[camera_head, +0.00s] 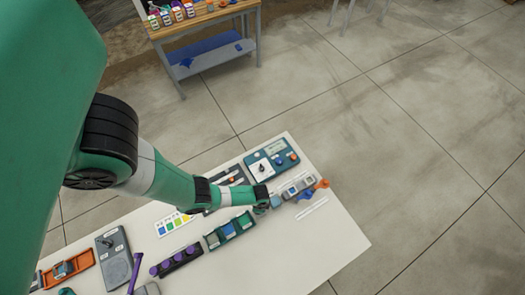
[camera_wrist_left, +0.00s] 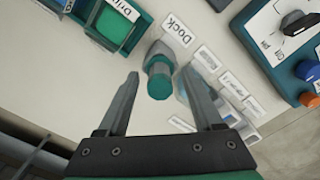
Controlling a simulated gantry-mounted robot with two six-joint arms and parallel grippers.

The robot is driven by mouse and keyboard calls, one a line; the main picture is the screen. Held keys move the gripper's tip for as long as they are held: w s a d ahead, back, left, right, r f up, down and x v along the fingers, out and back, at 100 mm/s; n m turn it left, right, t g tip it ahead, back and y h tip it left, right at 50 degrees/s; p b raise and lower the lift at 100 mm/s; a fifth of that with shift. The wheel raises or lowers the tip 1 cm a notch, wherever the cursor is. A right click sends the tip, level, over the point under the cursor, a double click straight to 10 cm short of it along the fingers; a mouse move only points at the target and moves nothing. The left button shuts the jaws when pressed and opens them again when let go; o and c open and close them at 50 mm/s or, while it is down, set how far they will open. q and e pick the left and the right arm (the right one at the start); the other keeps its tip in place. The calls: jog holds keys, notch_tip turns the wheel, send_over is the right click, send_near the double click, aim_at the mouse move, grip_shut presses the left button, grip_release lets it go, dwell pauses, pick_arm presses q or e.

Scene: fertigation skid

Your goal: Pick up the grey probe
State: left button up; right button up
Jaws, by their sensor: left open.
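In the left wrist view a short grey cylinder with a teal end (camera_wrist_left: 159,80) stands by the "Dock" label (camera_wrist_left: 177,32). I cannot tell for sure whether it is the grey probe. My left gripper (camera_wrist_left: 160,75) is open, with one finger on each side of this cylinder in the picture; contact is not visible. In the head view my left gripper (camera_head: 270,201) is low over the white table (camera_head: 325,245), and its fingers are small and partly hidden by the wrist. My right gripper is not in view.
A teal tray (camera_head: 215,241) with coloured compartments lies close below my left wrist. A blue control box (camera_head: 272,158) with knobs stands behind it. Small labelled blocks and an orange part (camera_head: 321,184) sit to the right. A purple-knobbed rack (camera_head: 176,261) is at left. The table's right front is clear.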

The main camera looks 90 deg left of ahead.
pick_arm(q)
grip_shut()
jog(key=shift+r, duration=0.1)
dwell(0.3)
